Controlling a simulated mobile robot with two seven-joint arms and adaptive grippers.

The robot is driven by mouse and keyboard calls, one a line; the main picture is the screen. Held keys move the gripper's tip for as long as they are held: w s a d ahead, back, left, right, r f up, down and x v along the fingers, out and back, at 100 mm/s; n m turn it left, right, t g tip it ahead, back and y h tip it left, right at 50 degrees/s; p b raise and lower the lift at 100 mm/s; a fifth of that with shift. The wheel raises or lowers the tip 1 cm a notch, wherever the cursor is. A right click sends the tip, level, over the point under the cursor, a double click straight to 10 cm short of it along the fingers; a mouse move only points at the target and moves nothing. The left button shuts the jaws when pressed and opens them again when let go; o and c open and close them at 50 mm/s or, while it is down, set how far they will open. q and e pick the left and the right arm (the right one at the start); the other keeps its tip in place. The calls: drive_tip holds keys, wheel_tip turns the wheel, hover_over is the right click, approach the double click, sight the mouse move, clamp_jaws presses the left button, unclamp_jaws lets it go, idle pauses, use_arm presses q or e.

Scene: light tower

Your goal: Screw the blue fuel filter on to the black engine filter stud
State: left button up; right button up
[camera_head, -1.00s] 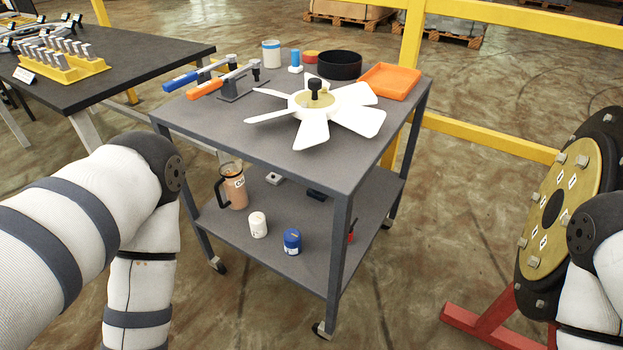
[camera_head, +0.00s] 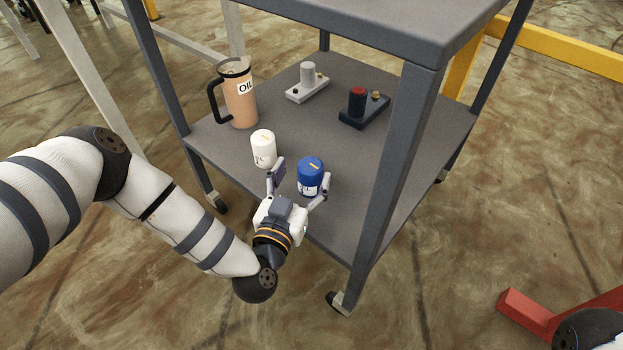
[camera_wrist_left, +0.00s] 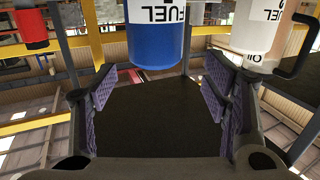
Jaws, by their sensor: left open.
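The blue fuel filter (camera_head: 310,178) stands upright near the front edge of the cart's lower shelf. My left gripper (camera_head: 301,181) is open at its front, with one finger on each side of it. The left wrist view shows the filter (camera_wrist_left: 156,42) beyond and between the spread finger pads (camera_wrist_left: 160,80), its FUEL label upside down. Contact with the pads does not show. A dark block with a black, red-topped cylinder (camera_head: 357,102) sits further back on the shelf; I cannot tell whether this is the engine filter stud. My right gripper is not in view.
A white filter (camera_head: 263,149) stands just left of the blue one, close to my left finger. The upper shelf (camera_head: 400,22) and front leg (camera_head: 390,180) are close by.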

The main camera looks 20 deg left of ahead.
sight(307, 171)
use_arm(q)
drive_tip(key=w, duration=0.2)
drive_tip(key=w+f+b, duration=0.1)
drive_tip(key=w, duration=0.1)
drive_tip(key=shift+w+d, duration=0.1)
drive_tip(key=shift+w+r, duration=0.1)
drive_tip(key=shift+r, duration=0.05)
drive_tip(key=c, duration=1.5)
drive_tip(key=shift+r, duration=0.15)
clamp_jaws()
